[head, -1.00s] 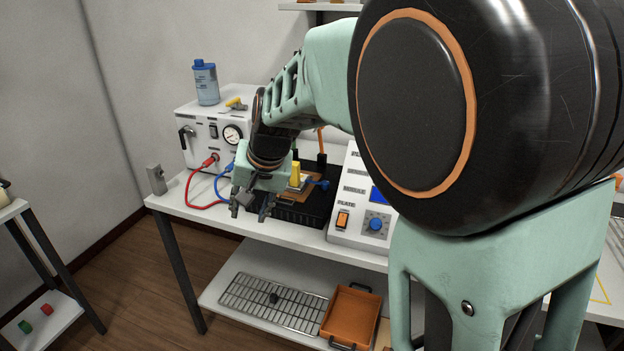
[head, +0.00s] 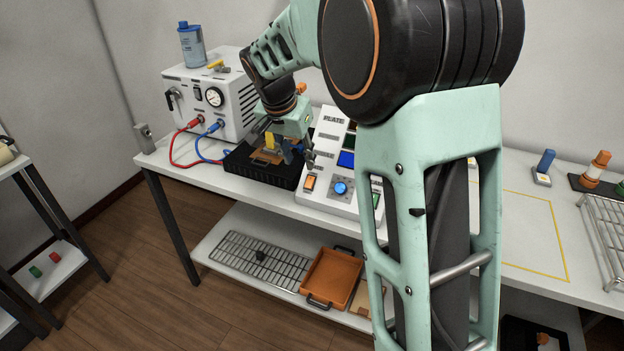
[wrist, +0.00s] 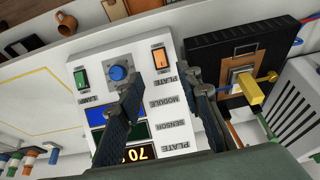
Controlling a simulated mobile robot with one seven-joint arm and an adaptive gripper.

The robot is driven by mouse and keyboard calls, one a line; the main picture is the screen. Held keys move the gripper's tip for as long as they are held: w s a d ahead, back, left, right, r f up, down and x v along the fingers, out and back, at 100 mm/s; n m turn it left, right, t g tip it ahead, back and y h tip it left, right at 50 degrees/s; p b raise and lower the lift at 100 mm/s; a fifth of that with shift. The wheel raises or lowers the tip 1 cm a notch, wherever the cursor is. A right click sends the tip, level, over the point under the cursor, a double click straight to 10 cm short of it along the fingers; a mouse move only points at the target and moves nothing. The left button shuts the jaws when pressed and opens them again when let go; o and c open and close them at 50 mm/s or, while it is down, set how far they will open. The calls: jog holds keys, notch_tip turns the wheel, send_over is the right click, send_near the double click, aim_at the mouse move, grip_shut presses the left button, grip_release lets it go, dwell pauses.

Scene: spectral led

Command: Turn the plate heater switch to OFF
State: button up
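The white console (head: 328,128) stands on the bench, with an orange rocker switch (head: 309,182) beside the PLATE label at its lower left and a blue knob (head: 340,188) next to it. In the wrist view the orange switch (wrist: 160,59) shows beyond my fingertips, near the PLATE label, with the blue knob (wrist: 118,73) to its left. The switch is lit; I cannot tell which side is pressed. My gripper (head: 299,158) hangs over the console's left side. In the wrist view its fingers (wrist: 162,80) are spread and empty, apart from the switch.
A black plate heater (head: 264,175) with a yellow-topped fixture sits left of the console. A white power unit (head: 215,100) with red and blue cables stands further left. A green switch (wrist: 81,78) is beyond the knob. The console display (wrist: 137,155) reads 70.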

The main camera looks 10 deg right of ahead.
aim_at(308, 185)
jog(key=x, duration=1.1)
jog(key=shift+d+r+b, duration=0.1)
jog(key=shift+b, duration=0.3)
jog(key=shift+c, duration=0.6)
grip_shut()
